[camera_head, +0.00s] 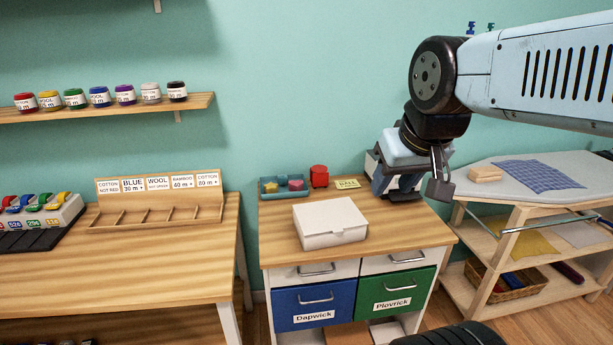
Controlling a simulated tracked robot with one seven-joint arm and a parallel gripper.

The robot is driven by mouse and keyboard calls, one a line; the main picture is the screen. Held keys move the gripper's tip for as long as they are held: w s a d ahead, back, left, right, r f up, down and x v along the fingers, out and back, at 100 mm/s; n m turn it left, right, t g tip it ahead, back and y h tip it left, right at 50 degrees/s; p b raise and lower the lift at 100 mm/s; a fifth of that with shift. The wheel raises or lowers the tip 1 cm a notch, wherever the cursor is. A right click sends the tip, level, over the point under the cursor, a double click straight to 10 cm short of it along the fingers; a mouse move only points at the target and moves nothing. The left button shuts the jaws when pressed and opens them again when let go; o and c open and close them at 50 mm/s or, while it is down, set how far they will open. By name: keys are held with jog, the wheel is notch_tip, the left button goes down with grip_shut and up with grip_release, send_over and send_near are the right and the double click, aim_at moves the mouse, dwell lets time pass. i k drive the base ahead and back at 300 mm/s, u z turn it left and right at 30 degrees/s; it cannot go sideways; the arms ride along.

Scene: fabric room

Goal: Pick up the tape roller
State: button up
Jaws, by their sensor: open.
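My gripper (402,190) is at the right end of the wooden top of the drawer cabinet (383,226), pointing down and low near the surface. Its jaws are open. A dark shape at the fingertips is too unclear to tell apart from the fingers. I cannot pick out the tape roller with certainty; the gripper hides part of the top there. A small red object (319,176) stands at the back, left of the gripper, and I cannot tell what it is.
A white lidded box (331,225) stands at the cabinet's front middle. A pale box (372,162) is partly behind my gripper. An ironing board (545,180) stands right.

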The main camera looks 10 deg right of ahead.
aim_at(319, 175)
jog(key=i, duration=0.85)
jog(key=z, duration=0.05)
